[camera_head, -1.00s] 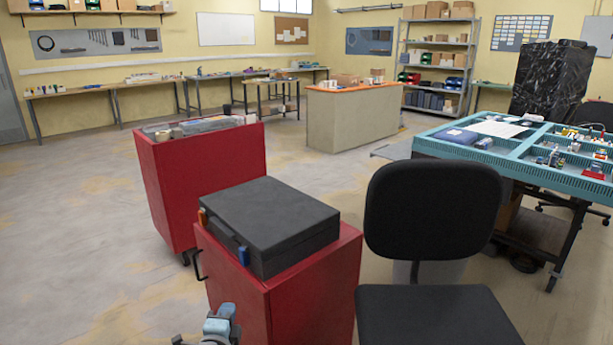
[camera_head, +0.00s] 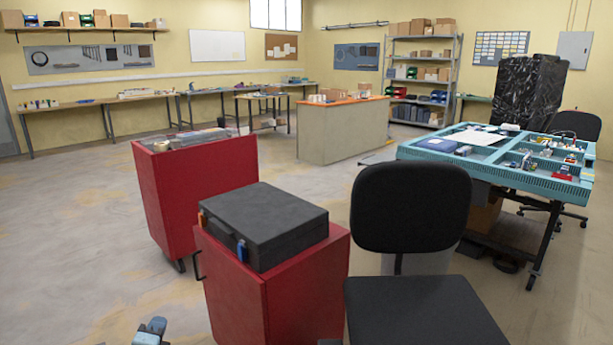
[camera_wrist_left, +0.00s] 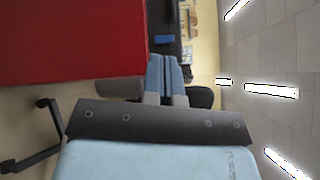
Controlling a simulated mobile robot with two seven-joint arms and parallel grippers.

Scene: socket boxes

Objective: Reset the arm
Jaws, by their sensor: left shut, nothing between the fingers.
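My left gripper (camera_head: 150,332) shows at the bottom edge of the head view, left of the near red cabinet (camera_head: 235,290), with only a light blue-grey part visible. In the left wrist view its two blue-grey fingers (camera_wrist_left: 165,78) are pressed together with nothing between them. That view is turned on its side, and the red cabinet (camera_wrist_left: 70,40) fills its upper left. The gripper looks clear of the cabinet. My right gripper is in neither view.
A black case (camera_head: 265,225) lies closed on the near cabinet. Another red cabinet (camera_head: 200,190) stands behind it. A black office chair (camera_head: 410,210) stands to the right, before a blue-topped workbench (camera_head: 480,165). Open floor (camera_head: 70,240) lies to the left.

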